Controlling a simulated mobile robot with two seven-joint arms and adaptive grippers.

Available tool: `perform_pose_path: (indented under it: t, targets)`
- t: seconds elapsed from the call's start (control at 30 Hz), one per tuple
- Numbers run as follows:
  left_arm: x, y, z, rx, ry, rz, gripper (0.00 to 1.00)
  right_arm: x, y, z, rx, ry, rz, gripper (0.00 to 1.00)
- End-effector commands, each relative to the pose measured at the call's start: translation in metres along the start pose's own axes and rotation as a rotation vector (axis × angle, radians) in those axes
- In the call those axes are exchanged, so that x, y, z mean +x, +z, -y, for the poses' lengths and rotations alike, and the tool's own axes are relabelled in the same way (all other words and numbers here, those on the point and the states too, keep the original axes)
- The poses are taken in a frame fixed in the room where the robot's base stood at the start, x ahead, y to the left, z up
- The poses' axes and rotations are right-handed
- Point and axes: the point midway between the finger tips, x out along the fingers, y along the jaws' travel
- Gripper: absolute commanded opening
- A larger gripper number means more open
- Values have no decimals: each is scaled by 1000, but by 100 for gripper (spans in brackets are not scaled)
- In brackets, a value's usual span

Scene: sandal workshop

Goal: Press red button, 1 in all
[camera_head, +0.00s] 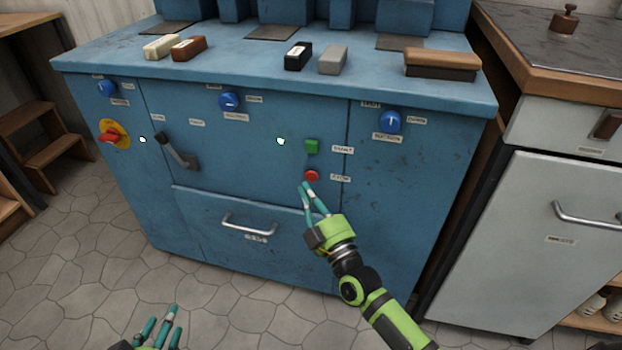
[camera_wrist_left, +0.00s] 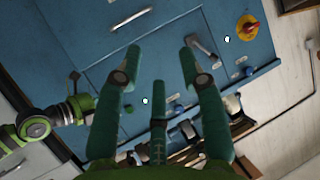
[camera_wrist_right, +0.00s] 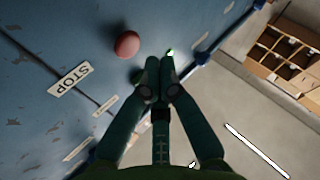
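In the right wrist view the red button (camera_wrist_right: 127,44) stands out from the panel, near a label reading STOP (camera_wrist_right: 75,78). My right gripper (camera_head: 304,187) has its fingertips close together just below the red button in the head view; nothing is between them. In the right wrist view the fingertips (camera_wrist_right: 160,62) are beside the button, apart from it. My left gripper (camera_head: 162,318) is open and empty, low at the front left; its spread fingers show in its wrist view (camera_wrist_left: 160,52).
A red rotary switch on a yellow plate (camera_head: 110,135), a dark lever (camera_head: 178,151) and blue knobs (camera_head: 390,121) are on the cabinet front. A drawer handle (camera_head: 248,226) sticks out below. Brushes and blocks lie on the cabinet top (camera_head: 240,58). A grey cabinet (camera_head: 500,260) stands right.

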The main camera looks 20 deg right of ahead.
Motion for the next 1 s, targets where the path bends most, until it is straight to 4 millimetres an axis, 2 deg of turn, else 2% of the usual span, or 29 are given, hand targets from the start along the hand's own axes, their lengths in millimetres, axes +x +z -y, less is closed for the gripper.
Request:
perform_pose_path:
  t: [0.1,0.3,1.0]
  targets:
    - [1,-11,-3,4,5,-61,40,5,4,-4,-1,0,0,0]
    - [1,-22,-5,6,9,-110,40,9,6,-7,0,0,1,0]
    - [1,-23,-5,6,10,-116,40,9,6,-7,0,0,0,0]
